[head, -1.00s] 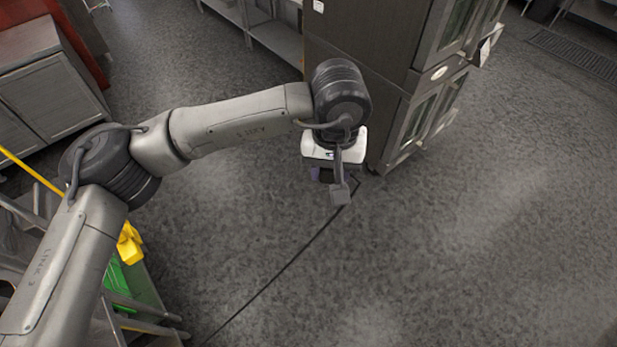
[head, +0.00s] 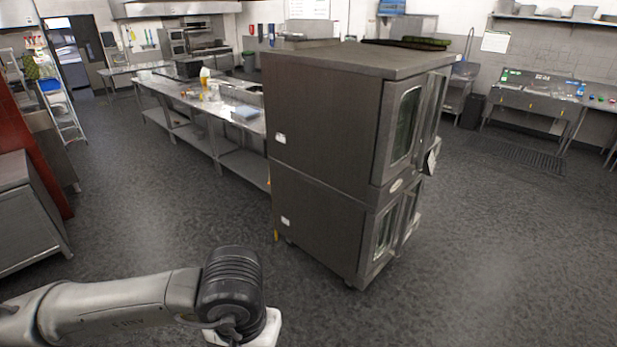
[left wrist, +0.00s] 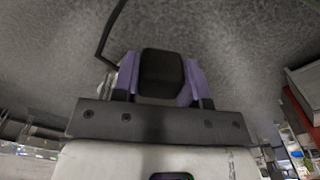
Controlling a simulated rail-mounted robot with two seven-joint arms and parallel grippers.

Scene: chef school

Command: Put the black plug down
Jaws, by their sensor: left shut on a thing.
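The black plug (left wrist: 162,73) is a dark, rounded block in the left wrist view. My left gripper (left wrist: 160,78) is shut on it, with a purple-grey finger on each side. A dark cord (left wrist: 109,38) runs up from the left of the gripper, over the grey floor. The gripper holds the plug clear of the floor, as far as this view shows. In the head view only my left arm and the white top of its wrist show at the bottom edge; the fingers and the plug are below the picture. My right gripper is in neither view.
A tall double-stacked oven (head: 325,150) stands ahead. A long steel counter (head: 215,110) with items on it runs behind it to the left. A steel cabinet (head: 30,215) is at the left edge. The grey floor (head: 480,270) is open to the right and front.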

